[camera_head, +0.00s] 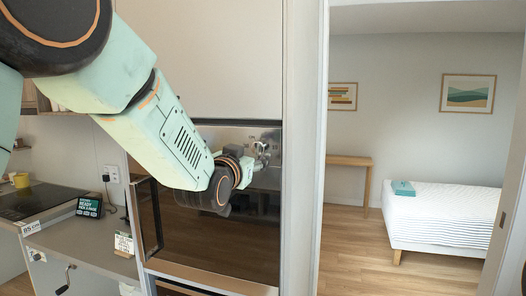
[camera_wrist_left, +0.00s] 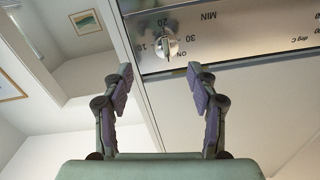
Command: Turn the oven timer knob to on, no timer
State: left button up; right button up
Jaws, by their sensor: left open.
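The oven timer knob (camera_wrist_left: 166,46) is a round silver dial on the oven's metal control panel (camera_wrist_left: 235,37), seen upside down in the left wrist view. Marks 10, 20, 30, MIN and ON surround it. Its grip bar runs roughly up and down in that view; I cannot tell which end points. My left gripper (camera_wrist_left: 161,72) is open, its two purple-padded fingers apart, with the knob showing beyond the gap between the tips. In the head view the left gripper (camera_head: 261,158) is close to the panel's right end, and the knob is hard to make out there. My right gripper is not in view.
The oven's dark door (camera_head: 240,245) with a vertical handle (camera_head: 149,215) is below the panel. A counter with a cooktop (camera_head: 40,200), small display (camera_head: 89,207) and crank (camera_head: 65,280) is at left. A doorway to a bedroom with a bed (camera_head: 445,215) opens at right.

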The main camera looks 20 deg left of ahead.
aim_at(256, 151)
pick_arm(q)
jog(key=w, duration=0.1)
jog(key=w+a+p, duration=0.1)
jog(key=w, duration=0.1)
jog(key=shift+w+a, duration=0.25)
jog(key=shift+a, duration=0.15)
jog(key=w, duration=0.2)
jog(key=w+d+p, duration=0.1)
jog(key=shift+w+d, duration=0.2)
jog(key=shift+w, duration=0.2)
jog(key=shift+w+a, duration=0.15)
jog(key=shift+a, duration=0.05)
jog(key=shift+a+f, duration=0.1)
jog(key=shift+a, duration=0.25)
jog(key=shift+d, duration=0.55)
jog(key=c, duration=0.5)
jog(key=shift+a, duration=0.4)
jog(key=c, duration=0.4)
jog(key=shift+d, duration=0.2)
jog(key=shift+c, duration=1.4)
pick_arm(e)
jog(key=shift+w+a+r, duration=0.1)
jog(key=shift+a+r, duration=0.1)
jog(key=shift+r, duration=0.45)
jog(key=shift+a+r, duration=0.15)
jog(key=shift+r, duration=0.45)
pick_arm(q)
jog(key=shift+a+f, duration=0.1)
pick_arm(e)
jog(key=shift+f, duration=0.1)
